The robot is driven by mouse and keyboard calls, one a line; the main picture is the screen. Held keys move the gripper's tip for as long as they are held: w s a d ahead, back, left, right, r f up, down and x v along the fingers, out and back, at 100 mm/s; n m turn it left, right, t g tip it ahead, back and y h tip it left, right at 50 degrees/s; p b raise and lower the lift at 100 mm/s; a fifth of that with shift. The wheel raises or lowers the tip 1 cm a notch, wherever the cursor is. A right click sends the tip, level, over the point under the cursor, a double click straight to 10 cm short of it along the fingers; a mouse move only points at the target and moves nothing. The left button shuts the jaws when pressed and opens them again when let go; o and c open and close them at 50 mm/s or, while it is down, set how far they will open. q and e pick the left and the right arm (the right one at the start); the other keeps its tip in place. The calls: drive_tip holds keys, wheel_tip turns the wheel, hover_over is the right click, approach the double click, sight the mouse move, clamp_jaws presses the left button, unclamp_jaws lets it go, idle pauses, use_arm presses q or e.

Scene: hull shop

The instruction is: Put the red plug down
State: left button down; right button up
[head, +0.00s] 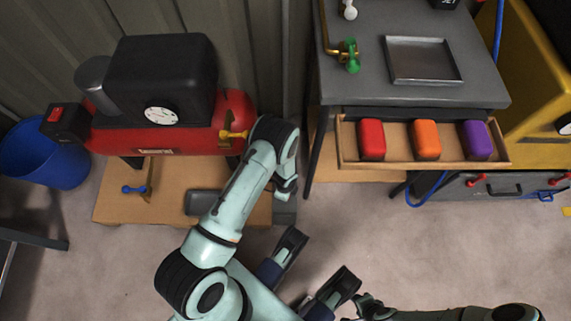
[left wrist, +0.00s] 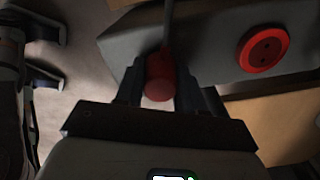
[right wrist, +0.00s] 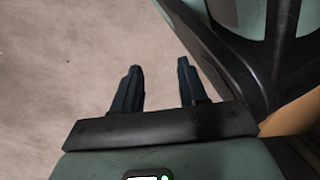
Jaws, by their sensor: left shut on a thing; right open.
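The red plug (left wrist: 159,80) is between the fingers of my left gripper (left wrist: 160,92), which is shut on it. A grey cable runs up from the plug in the left wrist view. Behind and right of it is a grey box (left wrist: 210,40) with a round red socket (left wrist: 264,47). The plug is apart from that socket; whether it touches the box I cannot tell. In the head view the box (head: 203,203) lies partly behind my left arm, and the plug is hidden. My right gripper (head: 323,252) is open and empty over the floor; it also shows in the right wrist view (right wrist: 160,85).
A blue bin (head: 45,155) is at far left. At right, a grey table (head: 440,30) has an open drawer (head: 400,163) holding red, orange and purple blocks.

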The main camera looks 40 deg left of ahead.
use_arm(q)
drive_tip(key=c, duration=0.7)
unclamp_jaws()
drive_tip(key=shift+r, duration=0.15)
wheel_tip(320, 180, up, 11)
drive_tip(key=p, duration=0.4)
drive_tip(key=s+d+n+t, duration=0.1)
drive_tip(key=s+d+n, duration=0.1)
drive_tip(key=n, duration=0.4)
drive_tip(key=s+d+r+n+t+h, duration=0.1)
drive_tip(key=s+d+n, duration=0.2)
drive_tip(key=n, duration=0.4)
drive_tip(key=s+d+n+t+h, duration=0.1)
drive_tip(key=s+d+n, duration=0.1)
drive_tip(key=s+n, duration=0.2)
drive_tip(key=shift+d+r+n, duration=0.15)
drive_tip(key=shift+r+n, duration=0.05)
drive_tip(key=shift+n, duration=0.45)
drive_tip(key=shift+d+r+n, duration=0.15)
drive_tip(key=shift+n, duration=0.5)
use_arm(e)
drive_tip(key=w+a+r+t, duration=0.1)
drive_tip(key=w+r+t, duration=0.1)
drive_tip(key=w+r, duration=0.4)
drive_tip(key=shift+a+r+t, duration=0.25)
drive_tip(key=shift+r+t, duration=0.05)
drive_tip(key=shift+r, duration=0.15)
drive_tip(key=shift+w, duration=0.15)
